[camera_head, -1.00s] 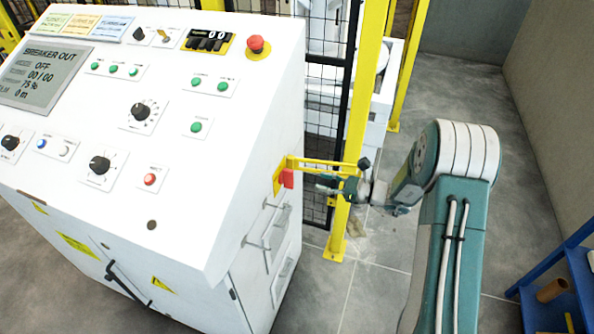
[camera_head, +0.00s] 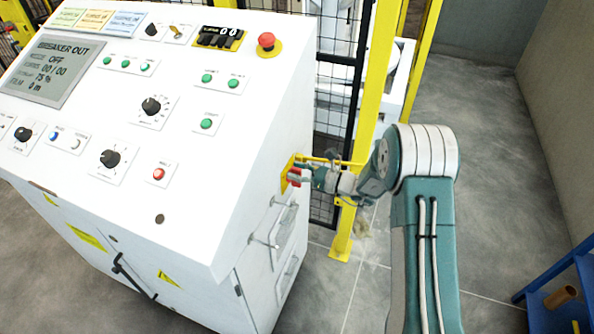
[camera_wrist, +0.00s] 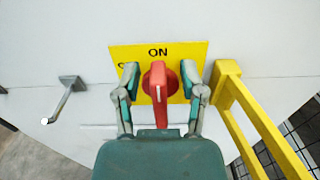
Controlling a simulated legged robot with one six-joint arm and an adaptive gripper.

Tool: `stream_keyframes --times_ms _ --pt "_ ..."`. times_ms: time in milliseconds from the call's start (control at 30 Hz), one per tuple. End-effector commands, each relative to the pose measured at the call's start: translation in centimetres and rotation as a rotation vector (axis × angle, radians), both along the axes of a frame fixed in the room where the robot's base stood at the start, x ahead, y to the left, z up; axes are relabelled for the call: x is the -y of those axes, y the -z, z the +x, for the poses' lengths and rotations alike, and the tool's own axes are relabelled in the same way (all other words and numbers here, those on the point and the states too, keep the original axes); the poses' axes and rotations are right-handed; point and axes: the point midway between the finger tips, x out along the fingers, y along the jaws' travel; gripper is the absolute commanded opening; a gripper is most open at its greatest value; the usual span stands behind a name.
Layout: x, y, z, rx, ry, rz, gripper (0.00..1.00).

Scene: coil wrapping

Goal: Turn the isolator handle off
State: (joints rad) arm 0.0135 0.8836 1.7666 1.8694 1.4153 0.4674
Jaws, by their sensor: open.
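The red isolator handle (camera_wrist: 158,84) sits on a yellow plate (camera_wrist: 122,53) on the cabinet's side. The handle points down in the wrist view, and "ON" is printed above it; other lettering at left is partly hidden by a finger. My gripper (camera_wrist: 160,75) is open, with one finger on each side of the handle and small gaps between. In the head view my gripper (camera_head: 300,176) is at the red handle (camera_head: 293,178) on the cabinet's right side, covering part of it.
A yellow rail (camera_wrist: 250,125) projects from the panel just right of my gripper. A metal door handle (camera_wrist: 66,98) is at left. The white control cabinet (camera_head: 190,215) fills the left, and a yellow post (camera_head: 366,120) with mesh fence stands behind my arm.

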Motion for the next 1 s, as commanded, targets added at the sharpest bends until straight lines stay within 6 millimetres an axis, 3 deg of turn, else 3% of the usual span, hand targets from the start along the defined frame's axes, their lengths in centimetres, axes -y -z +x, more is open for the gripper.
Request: stream_keyframes --times_ms 133,167,200,267,667,1000 --pt "0.0 0.01 -0.01 0.0 0.0 0.0 0.53" --pt "0.0 0.01 -0.01 0.0 0.0 0.0 0.44" --pt "0.01 0.01 -0.01 0.0 0.0 0.0 0.26" --pt "0.0 0.01 -0.02 0.0 0.0 0.0 0.0" --pt "0.01 0.0 0.0 0.016 0.001 -0.006 0.0" --pt "-0.15 0.05 -0.45 0.178 0.001 -0.066 0.0"
